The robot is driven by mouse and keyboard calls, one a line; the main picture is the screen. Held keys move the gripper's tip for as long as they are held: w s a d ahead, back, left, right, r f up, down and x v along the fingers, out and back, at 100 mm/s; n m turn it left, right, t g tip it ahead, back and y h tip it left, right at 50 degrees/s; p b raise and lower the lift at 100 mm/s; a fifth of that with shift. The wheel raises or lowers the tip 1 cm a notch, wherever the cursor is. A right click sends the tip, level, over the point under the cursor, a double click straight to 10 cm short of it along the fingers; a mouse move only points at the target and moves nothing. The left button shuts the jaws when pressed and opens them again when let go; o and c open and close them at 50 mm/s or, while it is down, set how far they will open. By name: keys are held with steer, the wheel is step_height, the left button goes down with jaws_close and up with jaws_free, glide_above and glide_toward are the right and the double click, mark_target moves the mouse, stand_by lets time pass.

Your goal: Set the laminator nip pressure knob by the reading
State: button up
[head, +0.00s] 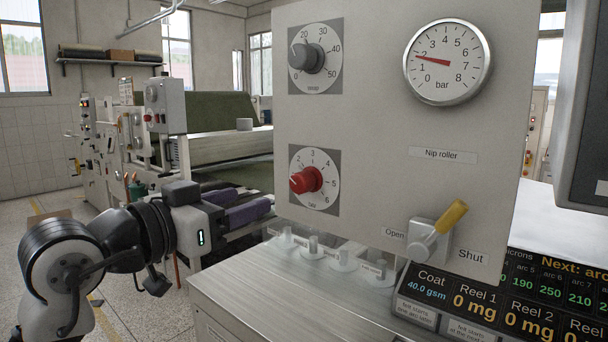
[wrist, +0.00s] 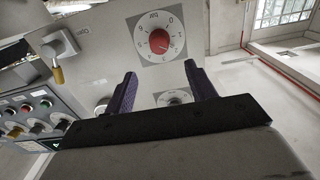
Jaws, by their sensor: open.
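The upright panel (head: 385,120) carries a grey knob (head: 306,57) on a dial marked 20 to 50, and below it a red knob (head: 306,180) on a dial with numbers up to 6. My gripper (head: 237,207) is open and empty, left of and below the red knob, apart from the panel. In the wrist view the panel appears upside down; my open gripper (wrist: 162,85) frames the grey knob's dial, with the red knob (wrist: 158,42) above.
A yellow-handled lever (head: 452,217) tilts up to the right between "Open" and "Shut" labels. A "Nip roller" label (head: 442,155) sits under the gauge. A black display (head: 500,305) reads coat 40.0 gsm. Several small pegs stand along the metal counter (head: 265,295). A roller machine stands behind.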

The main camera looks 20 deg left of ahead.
mark_target(296, 183)
steer(key=p+x, duration=0.4)
steer(key=x, duration=0.8)
steer(key=shift+w+d, duration=0.15)
steer(key=shift+w+d+p, duration=0.2)
steer(key=shift+w+p, duration=0.1)
steer(key=shift+w, duration=0.3)
steer(key=c, duration=1)
steer(key=shift+f, duration=0.1)
